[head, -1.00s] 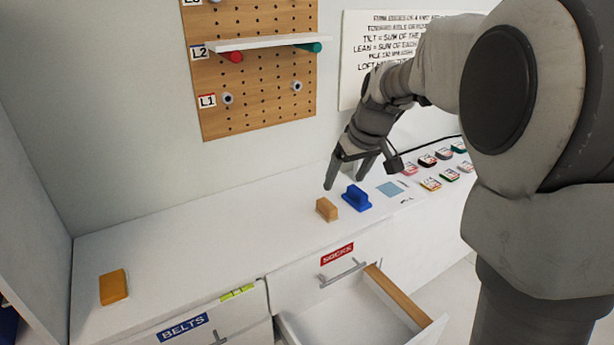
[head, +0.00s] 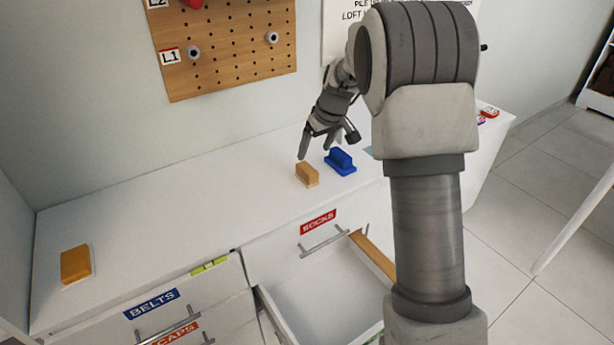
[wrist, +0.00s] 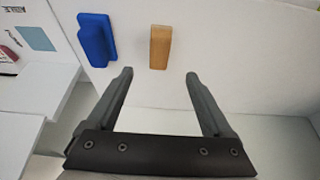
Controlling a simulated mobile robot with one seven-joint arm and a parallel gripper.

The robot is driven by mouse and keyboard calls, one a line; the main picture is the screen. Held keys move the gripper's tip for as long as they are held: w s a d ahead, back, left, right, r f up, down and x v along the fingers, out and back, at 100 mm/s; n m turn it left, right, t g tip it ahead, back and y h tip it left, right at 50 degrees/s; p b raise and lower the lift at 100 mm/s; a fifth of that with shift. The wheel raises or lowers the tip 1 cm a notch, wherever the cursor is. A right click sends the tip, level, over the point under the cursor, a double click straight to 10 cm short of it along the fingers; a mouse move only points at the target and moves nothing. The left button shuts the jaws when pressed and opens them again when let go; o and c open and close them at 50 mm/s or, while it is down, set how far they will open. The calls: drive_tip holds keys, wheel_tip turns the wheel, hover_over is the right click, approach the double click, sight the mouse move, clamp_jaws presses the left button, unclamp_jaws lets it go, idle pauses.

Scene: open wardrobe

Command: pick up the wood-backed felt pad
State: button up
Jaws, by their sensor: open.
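The wood-backed felt pad looks to be the small tan block (head: 307,174) with a pale base, standing on the white counter. In the wrist view the tan block (wrist: 160,47) lies ahead of the fingertips, roughly centred between them and apart from them. My gripper (head: 319,147) is open and empty, above and just behind the block in the head view. It also shows in the wrist view (wrist: 158,76), fingers spread.
A blue block with a handle-like ridge (head: 341,161) stands close beside the tan block. A larger orange block (head: 76,265) lies at the counter's left. The open drawer (head: 322,285) juts out below the counter (head: 190,205). A pegboard (head: 225,50) hangs behind.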

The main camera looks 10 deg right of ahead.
sight(307, 168)
drive_tip(key=b+x, duration=0.1)
drive_tip(key=x, duration=1)
drive_tip(key=shift+w+b, duration=0.2)
drive_tip(key=shift+b, duration=0.1)
drive_tip(key=shift+r, duration=0.1)
clamp_jaws()
